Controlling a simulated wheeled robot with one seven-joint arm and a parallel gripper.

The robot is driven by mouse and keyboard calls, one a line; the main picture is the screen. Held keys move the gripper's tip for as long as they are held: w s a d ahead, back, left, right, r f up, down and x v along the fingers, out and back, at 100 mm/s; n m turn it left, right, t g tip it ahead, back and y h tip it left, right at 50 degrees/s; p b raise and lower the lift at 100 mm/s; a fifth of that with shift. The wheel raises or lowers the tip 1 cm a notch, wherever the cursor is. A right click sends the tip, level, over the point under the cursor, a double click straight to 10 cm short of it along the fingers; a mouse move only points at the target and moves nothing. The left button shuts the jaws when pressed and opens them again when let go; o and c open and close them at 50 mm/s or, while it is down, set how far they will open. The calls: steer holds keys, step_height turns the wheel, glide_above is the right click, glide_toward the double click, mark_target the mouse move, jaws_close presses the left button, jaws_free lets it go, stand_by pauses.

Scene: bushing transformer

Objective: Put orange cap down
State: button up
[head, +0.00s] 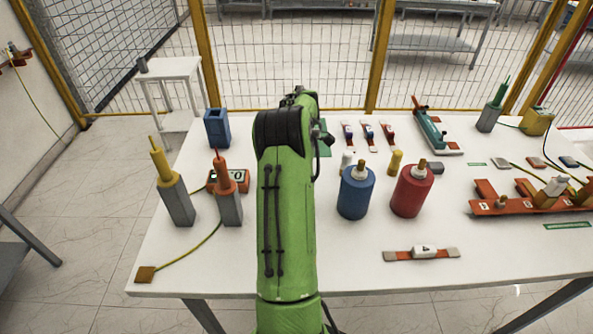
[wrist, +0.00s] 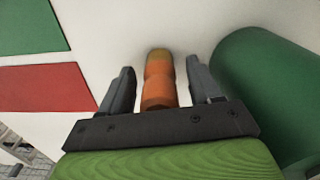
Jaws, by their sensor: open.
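The orange cap (wrist: 158,88) shows in the wrist view as a short orange cylinder with a yellowish far end, against the white table top. My gripper (wrist: 160,65) is open, with one dark finger on each side of the cap. A narrow gap shows between the cap and each finger. Whether the cap's lower end rests on the table cannot be told. In the head view my green arm covers the middle of the table and hides the gripper and the cap.
A large green cylinder (wrist: 265,85) stands close to the right finger. Red (wrist: 45,100) and green (wrist: 30,28) flat patches lie to the left. In the head view, blue (head: 356,193) and red (head: 412,190) bottles stand right of my arm. The front right table area is mostly clear.

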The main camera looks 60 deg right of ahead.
step_height(320, 180, up, 12)
steer(key=p, duration=0.3)
steer(key=shift+r, duration=0.25)
steer(key=w+a+r+m+t, duration=0.1)
steer(key=w+a+r, duration=0.25)
steer(key=a, duration=0.55)
steer(key=w+a+r+m+t, duration=0.1)
steer(key=w+a+r, duration=0.3)
steer(key=a, duration=0.5)
steer(key=w+a+r+m+t, duration=0.1)
steer(key=w+a+r, duration=0.1)
steer(key=a+r, duration=0.5)
steer(key=s+a+f+m+t, duration=0.15)
steer(key=s+a, duration=0.35)
steer(key=a, duration=0.8)
steer(key=s+a+f+m+t, duration=0.1)
steer(key=s+a+f+m, duration=0.1)
steer(key=s+a+f, duration=0.2)
steer(key=s+a, duration=0.3)
steer(key=s, duration=0.2)
steer(key=shift+f+m, duration=0.3)
steer(key=shift+m, duration=0.05)
steer(key=shift+s, duration=0.1)
